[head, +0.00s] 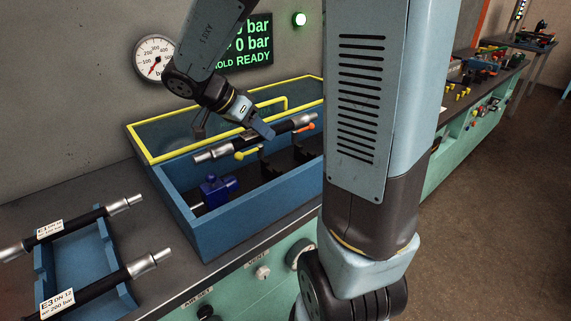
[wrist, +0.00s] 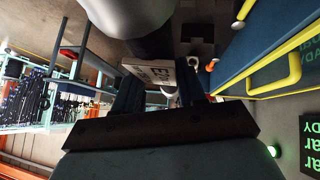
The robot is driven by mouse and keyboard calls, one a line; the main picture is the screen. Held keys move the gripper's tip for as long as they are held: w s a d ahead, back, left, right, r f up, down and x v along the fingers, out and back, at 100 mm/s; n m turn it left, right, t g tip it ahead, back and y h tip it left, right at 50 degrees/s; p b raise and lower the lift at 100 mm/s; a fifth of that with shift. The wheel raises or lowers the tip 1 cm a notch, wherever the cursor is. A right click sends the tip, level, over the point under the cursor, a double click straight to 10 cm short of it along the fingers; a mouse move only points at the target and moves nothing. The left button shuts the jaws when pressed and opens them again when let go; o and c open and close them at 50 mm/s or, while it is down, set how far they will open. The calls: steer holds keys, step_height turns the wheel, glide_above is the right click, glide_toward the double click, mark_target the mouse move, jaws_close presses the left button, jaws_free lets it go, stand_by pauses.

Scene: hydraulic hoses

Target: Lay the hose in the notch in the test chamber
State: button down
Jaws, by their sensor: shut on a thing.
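My gripper (head: 264,132) is shut on a black hose (head: 283,128) with silver end fittings. It holds the hose, slightly slanted, over the blue test chamber (head: 250,222). The hose appears above the dark notched supports (head: 272,169) inside; whether it touches them I cannot tell. In the wrist view the hose (wrist: 152,46) crosses above my gripper's fingers (wrist: 160,92), with a pale label between them. The chamber's yellow-edged lid (head: 165,150) stands open at the back. A blue fitting (head: 217,190) sits at the chamber's left end.
Two labelled hoses, a rear one (head: 75,226) and a front one (head: 108,284), lie on a blue rack (head: 96,250) at left. A gauge (head: 154,58) and a green-lettered display (head: 250,42) are on the wall. My arm hides the chamber's right end.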

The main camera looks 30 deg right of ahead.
mark_target(278, 129)
steer(key=w+d+f, duration=0.2)
steer(key=d+f, duration=0.2)
steer(key=w+d+f, duration=0.3)
steer(key=f, duration=0.1)
steer(key=w+d+f, duration=0.2)
steer(key=d+f, duration=0.2)
steer(key=shift+w+d+f, duration=0.35)
steer(key=shift+f, duration=0.15)
steer(key=shift+s+f, duration=0.15)
steer(key=shift+f, duration=0.45)
steer(key=c, duration=0.6)
jaws_free()
steer(key=shift+s+f, duration=0.15)
steer(key=shift+c, duration=0.2)
